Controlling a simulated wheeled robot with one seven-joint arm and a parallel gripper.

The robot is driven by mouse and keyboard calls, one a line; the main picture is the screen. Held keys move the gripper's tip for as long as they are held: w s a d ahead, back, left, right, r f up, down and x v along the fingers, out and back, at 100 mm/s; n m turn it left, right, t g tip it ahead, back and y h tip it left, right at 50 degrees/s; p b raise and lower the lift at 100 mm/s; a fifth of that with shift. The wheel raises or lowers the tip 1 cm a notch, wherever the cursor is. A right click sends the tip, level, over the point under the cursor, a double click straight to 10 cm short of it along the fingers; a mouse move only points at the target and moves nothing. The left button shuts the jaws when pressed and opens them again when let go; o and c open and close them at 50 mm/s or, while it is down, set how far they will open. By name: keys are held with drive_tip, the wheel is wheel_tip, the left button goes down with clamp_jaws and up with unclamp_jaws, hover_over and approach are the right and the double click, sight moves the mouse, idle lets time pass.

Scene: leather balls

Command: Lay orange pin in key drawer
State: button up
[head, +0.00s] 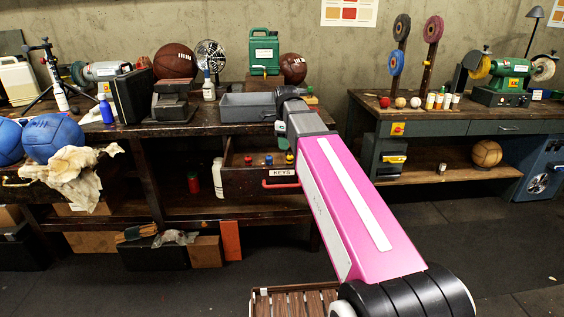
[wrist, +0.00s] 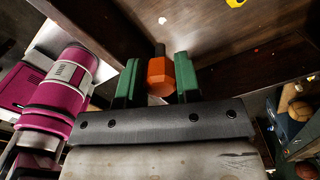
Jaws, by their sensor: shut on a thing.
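The orange pin (wrist: 159,76) has an orange six-sided head and a dark shaft. My gripper (wrist: 157,80) is shut on it between its two green fingers in the wrist view. The key drawer (head: 240,181), labelled KEYS, is pulled out under the middle bench in the head view. Several small coloured pieces, red, blue and yellow, show in it. In the wrist view the pin is over or beside brown wood that looks like the drawer; I cannot tell the gap. My pink arm hides the drawer's right part and my gripper in the head view.
A grey tray (head: 247,107) and a green canister (head: 264,50) stand on the bench above the drawer. The drawer has a red handle (head: 281,185). Another bench (head: 455,112) with grinders is at the right. Dark floor is open in front.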

drive_tip(key=w+d+f, duration=0.2)
drive_tip(key=d, duration=0.1)
drive_tip(key=w+d+f, duration=0.2)
drive_tip(key=d, duration=0.1)
drive_tip(key=w+d+f, duration=0.2)
drive_tip(key=d+f, duration=0.1)
drive_tip(key=d, duration=0.1)
drive_tip(key=shift+f, duration=2.05)
drive_tip(key=o, duration=0.5)
drive_tip(key=shift+f, duration=0.1)
drive_tip(key=shift+c, duration=0.2)
drive_tip(key=o, duration=0.4)
wheel_tip(320, 180, up, 12)
drive_tip(key=shift+r, duration=0.15)
